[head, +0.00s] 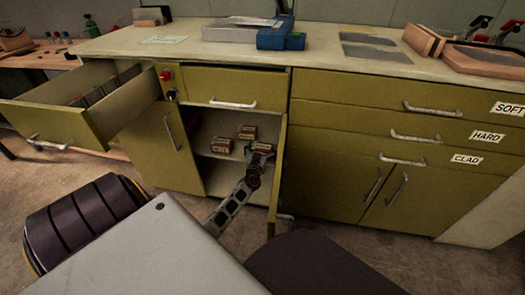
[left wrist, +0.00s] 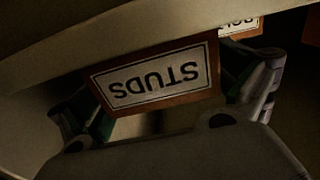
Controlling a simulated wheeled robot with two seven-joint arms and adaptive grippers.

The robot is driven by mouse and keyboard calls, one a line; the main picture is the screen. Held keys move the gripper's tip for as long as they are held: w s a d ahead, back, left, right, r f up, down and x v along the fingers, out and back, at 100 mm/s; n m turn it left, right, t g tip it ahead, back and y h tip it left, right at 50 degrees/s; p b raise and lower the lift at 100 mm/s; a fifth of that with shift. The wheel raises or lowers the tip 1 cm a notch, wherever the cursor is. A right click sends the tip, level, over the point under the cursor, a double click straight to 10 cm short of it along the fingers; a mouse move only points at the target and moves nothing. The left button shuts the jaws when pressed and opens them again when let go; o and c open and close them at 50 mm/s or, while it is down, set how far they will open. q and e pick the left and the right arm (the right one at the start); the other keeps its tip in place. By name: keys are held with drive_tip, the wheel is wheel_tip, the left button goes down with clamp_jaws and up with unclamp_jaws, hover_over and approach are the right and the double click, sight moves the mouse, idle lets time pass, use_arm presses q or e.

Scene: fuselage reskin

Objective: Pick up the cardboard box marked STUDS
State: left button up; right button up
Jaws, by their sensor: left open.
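The cardboard box marked STUDS (left wrist: 155,78) shows in the left wrist view, its white label upside down. It lies between the two spread fingers of my left gripper (left wrist: 175,104), with no clear contact on either side. In the head view the left gripper (head: 258,160) reaches into the open cabinet, just in front of the right-hand small box (head: 262,147), which appears to be the STUDS box. The gripper is open and partly covers that box. My right gripper is not in view.
Two more small boxes, one at the back (head: 247,132) and one at the left (head: 222,145), sit on the cabinet shelf (head: 208,154). The open cabinet door (head: 279,165) stands close to the gripper's right. An open drawer (head: 125,110) juts out at the left.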

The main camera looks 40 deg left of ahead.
use_arm(q)
drive_tip(key=shift+w+a, duration=0.1)
drive_tip(key=shift+w, duration=0.05)
drive_tip(key=shift+c, duration=0.4)
drive_tip(key=c, duration=1)
drive_tip(key=shift+r, duration=0.1)
drive_tip(key=shift+c, duration=0.8)
drive_tip(key=shift+r, duration=0.1)
